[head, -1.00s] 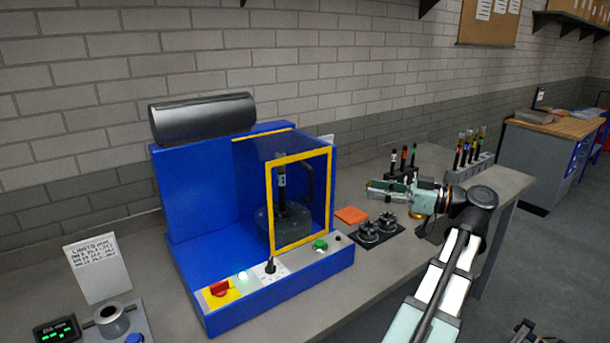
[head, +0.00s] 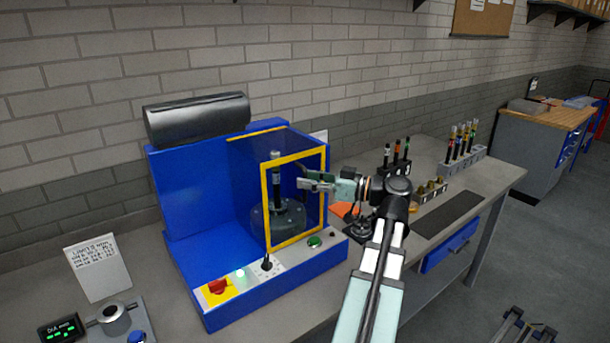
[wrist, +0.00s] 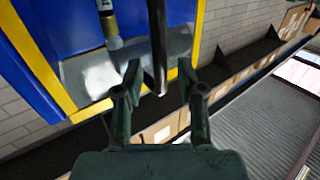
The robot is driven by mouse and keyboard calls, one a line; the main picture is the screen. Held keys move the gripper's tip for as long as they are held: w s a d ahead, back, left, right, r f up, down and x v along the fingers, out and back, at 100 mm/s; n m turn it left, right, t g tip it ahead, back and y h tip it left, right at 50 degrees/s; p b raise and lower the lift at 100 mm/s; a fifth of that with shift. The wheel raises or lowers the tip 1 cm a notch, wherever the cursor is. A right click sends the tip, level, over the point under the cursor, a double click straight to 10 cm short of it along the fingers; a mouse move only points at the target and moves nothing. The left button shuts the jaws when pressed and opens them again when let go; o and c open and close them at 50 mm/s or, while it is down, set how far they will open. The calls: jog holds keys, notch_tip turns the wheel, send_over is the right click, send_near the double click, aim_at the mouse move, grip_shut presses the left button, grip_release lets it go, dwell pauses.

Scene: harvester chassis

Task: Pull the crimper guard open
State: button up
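The crimper guard is a clear panel with a yellow frame (head: 266,205) on the blue crimper (head: 190,190), and it stands closed in front of the chamber. A dark bar handle (wrist: 156,40) on the guard shows in the wrist view. My gripper (head: 308,182) is at the right side of the guard in the head view, and it covers most of the handle there. In the wrist view my open fingers (wrist: 159,82) stand on either side of the handle's end, with gaps on both sides. A dark hose (head: 276,185) stands upright in the round die head behind the guard.
A control panel with a red button (head: 217,286) and a green button (head: 314,242) runs along the crimper's front. Black dies and an orange pad (head: 345,209) lie right of the crimper, below my gripper. Racks with hose pieces (head: 462,158) stand farther right.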

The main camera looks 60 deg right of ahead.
jog(key=shift+w+a, duration=0.2)
jog(key=shift+w, duration=0.45)
grip_shut()
jog(key=shift+a, duration=0.1)
